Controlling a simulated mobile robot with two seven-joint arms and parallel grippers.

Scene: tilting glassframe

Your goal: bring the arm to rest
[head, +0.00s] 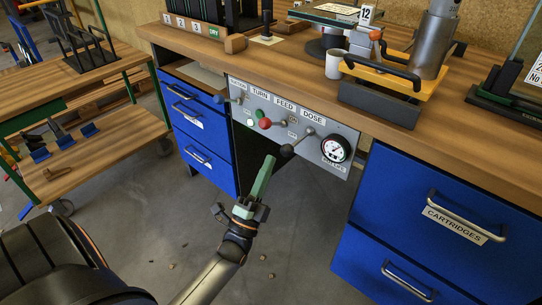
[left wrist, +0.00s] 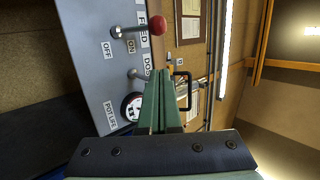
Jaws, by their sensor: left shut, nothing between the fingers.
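My left gripper (head: 265,172) reaches up from the bottom of the head view. Its green fingers are shut with nothing between them. The fingertips are in front of and below the grey control panel (head: 239,115), near the dark knob of the DOSE lever (head: 287,150); I cannot tell whether they touch it. In the left wrist view the shut green fingers (left wrist: 163,85) point up the picture, with the panel (left wrist: 85,50) on the left. My right gripper is not in view.
The panel carries a red knob (head: 265,123) and a dial gauge (head: 336,149) under the wooden bench top (head: 215,58). Blue drawers stand on the left (head: 205,130) and right (head: 400,220). A wooden cart (head: 40,90) stands at the far left. The floor below the panel is open.

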